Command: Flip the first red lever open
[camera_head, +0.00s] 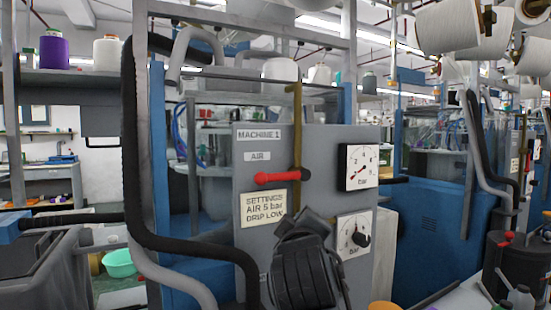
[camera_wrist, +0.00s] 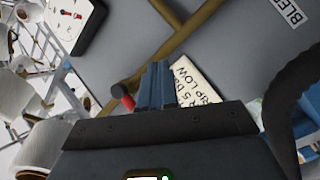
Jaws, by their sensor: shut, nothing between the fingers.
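The red lever (camera_head: 280,177) lies level across the brass pipe (camera_head: 296,125) on the grey Machine 1 panel, its handle pointing left. In the wrist view the lever's red end (camera_wrist: 127,102) shows just left of my fingers, partly hidden, next to the brass pipe (camera_wrist: 185,38). My gripper (camera_wrist: 155,75) is shut and empty, fingers pointing at the panel near the lever. In the head view my dark wrist is below and right of the lever, and it hides the fingertips. I cannot tell whether they touch the lever.
An upper dial (camera_head: 358,167) and a lower dial (camera_head: 354,235) are on the panel's right side. A settings label (camera_head: 262,209) is under the lever. A black hose (camera_head: 130,150) and grey frame posts stand at the left. A similar machine (camera_head: 440,190) stands at the right.

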